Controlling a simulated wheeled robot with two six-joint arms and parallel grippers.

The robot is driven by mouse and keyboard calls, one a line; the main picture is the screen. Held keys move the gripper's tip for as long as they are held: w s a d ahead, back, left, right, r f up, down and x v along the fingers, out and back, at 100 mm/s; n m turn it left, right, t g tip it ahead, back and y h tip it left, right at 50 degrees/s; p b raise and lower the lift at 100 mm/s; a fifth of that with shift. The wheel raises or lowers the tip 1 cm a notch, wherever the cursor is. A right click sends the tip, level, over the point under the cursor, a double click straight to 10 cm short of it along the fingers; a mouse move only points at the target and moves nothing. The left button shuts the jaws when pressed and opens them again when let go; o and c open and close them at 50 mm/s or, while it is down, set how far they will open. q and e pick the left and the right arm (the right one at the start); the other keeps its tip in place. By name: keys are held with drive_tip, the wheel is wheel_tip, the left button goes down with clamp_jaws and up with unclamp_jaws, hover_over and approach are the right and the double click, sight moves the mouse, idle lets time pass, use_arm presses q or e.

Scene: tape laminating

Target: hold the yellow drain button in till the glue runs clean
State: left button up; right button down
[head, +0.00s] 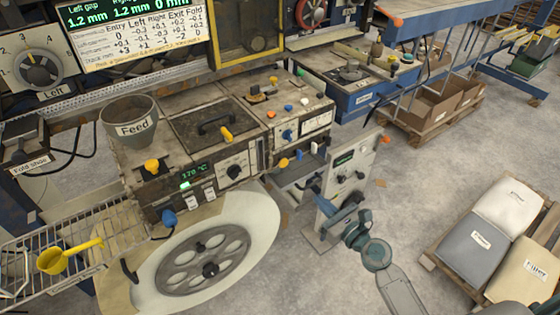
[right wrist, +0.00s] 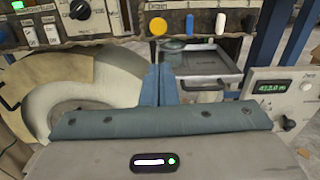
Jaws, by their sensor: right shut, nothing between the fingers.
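The yellow button (head: 284,162) sits on the front of the glue machine, low at its right end, in a row with a blue button (head: 298,153) and a white one (head: 313,147). In the right wrist view the yellow button (right wrist: 157,26) is at the top, beyond my fingers. My right gripper (head: 325,205) is shut and empty, below and to the right of the button and apart from it. Its blue fingers (right wrist: 160,80) also show in the right wrist view. A shallow tray (right wrist: 211,92) lies below the buttons. I see no running glue. My left gripper is not in view.
A panel box with a green readout (right wrist: 292,98) stands close to the right of my fingers. A large wheel (head: 210,262) is at the lower left. A yellow ladle (head: 62,256) lies on a wire rack. Open floor lies to the right, before a pallet of sacks (head: 475,247).

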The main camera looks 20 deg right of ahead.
drive_tip(key=r, duration=0.1)
drive_tip(key=p, duration=0.3)
approach(285, 162)
drive_tip(key=x, duration=0.4)
drive_tip(key=f+x, duration=0.1)
drive_tip(key=x, duration=0.1)
drive_tip(key=shift+w+a, duration=0.1)
drive_tip(key=shift+w, duration=0.3)
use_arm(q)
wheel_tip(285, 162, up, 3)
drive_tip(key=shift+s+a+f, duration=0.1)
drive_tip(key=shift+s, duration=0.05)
use_arm(e)
drive_tip(key=shift+x, duration=0.75)
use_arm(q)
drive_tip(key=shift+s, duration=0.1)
use_arm(e)
drive_tip(key=shift+r, duration=0.25)
drive_tip(key=shift+w+r+y, duration=0.15)
drive_tip(key=shift+r+y, duration=0.1)
drive_tip(key=shift+y, duration=0.05)
idle(0.5)
